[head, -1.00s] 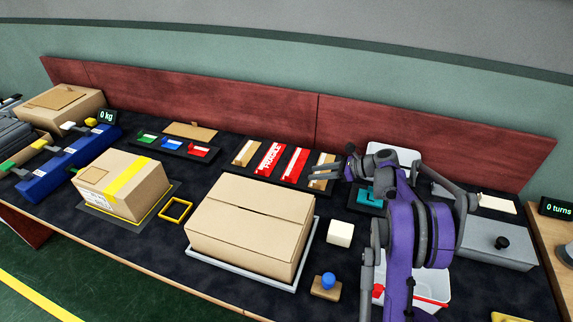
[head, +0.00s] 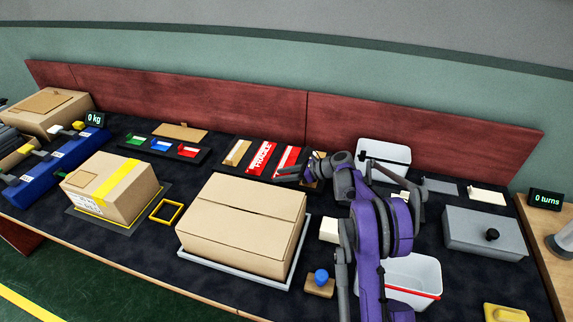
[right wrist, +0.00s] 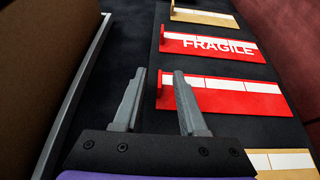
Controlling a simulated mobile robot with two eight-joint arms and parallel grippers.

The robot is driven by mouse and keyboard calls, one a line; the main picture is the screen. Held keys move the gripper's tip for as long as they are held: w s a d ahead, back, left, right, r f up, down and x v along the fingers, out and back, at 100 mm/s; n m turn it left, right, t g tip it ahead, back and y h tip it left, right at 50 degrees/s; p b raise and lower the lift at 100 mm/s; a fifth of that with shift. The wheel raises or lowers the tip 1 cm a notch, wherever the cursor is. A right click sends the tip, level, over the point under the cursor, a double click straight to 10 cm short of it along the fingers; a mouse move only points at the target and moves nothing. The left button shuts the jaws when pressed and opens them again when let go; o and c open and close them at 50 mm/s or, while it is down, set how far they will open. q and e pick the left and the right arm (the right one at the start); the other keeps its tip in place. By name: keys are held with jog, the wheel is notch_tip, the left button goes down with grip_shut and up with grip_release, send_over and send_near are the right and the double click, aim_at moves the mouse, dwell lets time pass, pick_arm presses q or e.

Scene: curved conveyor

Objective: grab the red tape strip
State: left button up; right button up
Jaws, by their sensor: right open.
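Two red tape strips lie side by side on a black rack (right wrist: 160,135). One red strip (head: 288,155) is plain red and white; in the right wrist view it (right wrist: 225,98) lies just ahead of my fingertips. The other is the red FRAGILE strip (head: 262,157), which lies farther off in the right wrist view (right wrist: 208,48). Tan strips (right wrist: 285,160) lie on both sides of them. My right gripper (right wrist: 160,75) is open and empty, with its fingertips close to the plain red strip's tabbed end. Contact cannot be told. My left gripper is not in view.
A large cardboard box (head: 240,220) on a grey-edged tray (head: 232,270) stands close beside the gripper. A white block (head: 328,230), white bin (head: 415,272) and grey box (head: 485,232) are to the right. A red-brown wall (head: 200,103) runs behind.

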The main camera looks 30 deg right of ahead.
grip_shut()
dwell(0.3)
